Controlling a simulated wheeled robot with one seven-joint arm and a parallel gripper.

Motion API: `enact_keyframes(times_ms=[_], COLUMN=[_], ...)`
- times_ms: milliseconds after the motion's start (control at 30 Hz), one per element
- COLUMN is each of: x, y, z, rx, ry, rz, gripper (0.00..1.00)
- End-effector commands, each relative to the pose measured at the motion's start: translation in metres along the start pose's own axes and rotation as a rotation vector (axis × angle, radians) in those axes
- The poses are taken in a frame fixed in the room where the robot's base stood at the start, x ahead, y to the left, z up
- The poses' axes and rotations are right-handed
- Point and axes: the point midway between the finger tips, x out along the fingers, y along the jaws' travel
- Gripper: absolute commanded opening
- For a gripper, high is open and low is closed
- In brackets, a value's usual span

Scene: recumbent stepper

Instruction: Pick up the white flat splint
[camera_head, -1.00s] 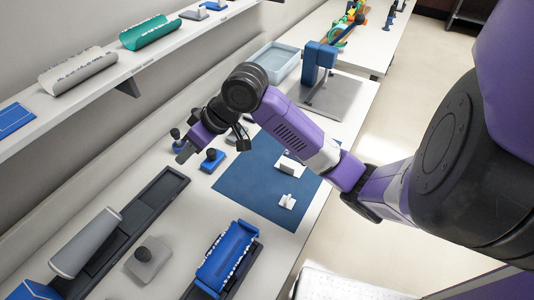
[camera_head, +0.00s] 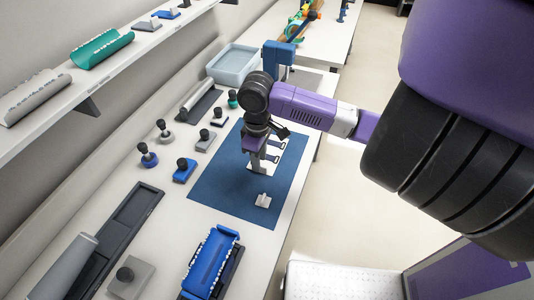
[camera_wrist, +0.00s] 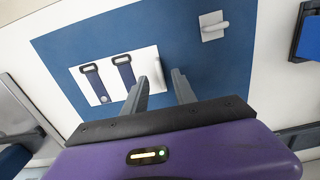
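The white flat splint (camera_head: 290,152) lies on the blue mat, as a flat white plate with dark straps. In the wrist view the plate (camera_wrist: 103,78) shows two dark blue straps and a small white upright grip (camera_wrist: 158,74) at its right edge. My gripper (camera_head: 256,169) points down over the splint's near end and hides part of it. In the wrist view my gripper (camera_wrist: 160,76) is open, its two grey fingers apart, with the white grip seen between the tips. I cannot tell whether the fingers touch the plate.
A smaller white piece with a peg (camera_head: 263,200) lies on the blue mat (camera_head: 222,185) close by. Several knobbed blocks, such as a blue one (camera_head: 184,170), stand left of the mat. A blue cradle (camera_head: 211,262) is at the front. A pale bin (camera_head: 232,64) stands behind.

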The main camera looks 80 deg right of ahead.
Motion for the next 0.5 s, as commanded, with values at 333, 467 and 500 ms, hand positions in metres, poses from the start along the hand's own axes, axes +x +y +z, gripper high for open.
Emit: enact_keyframes(times_ms=[333, 467, 500], x=[0.021, 0.021, 0.021], y=[0.000, 0.000, 0.000], z=[-0.001, -0.001, -0.001], rx=[-0.001, -0.001, -0.001], ry=[0.001, 0.001, 0.001], rz=[0.000, 0.000, 0.000], gripper=[0.33, 0.27, 0.19])
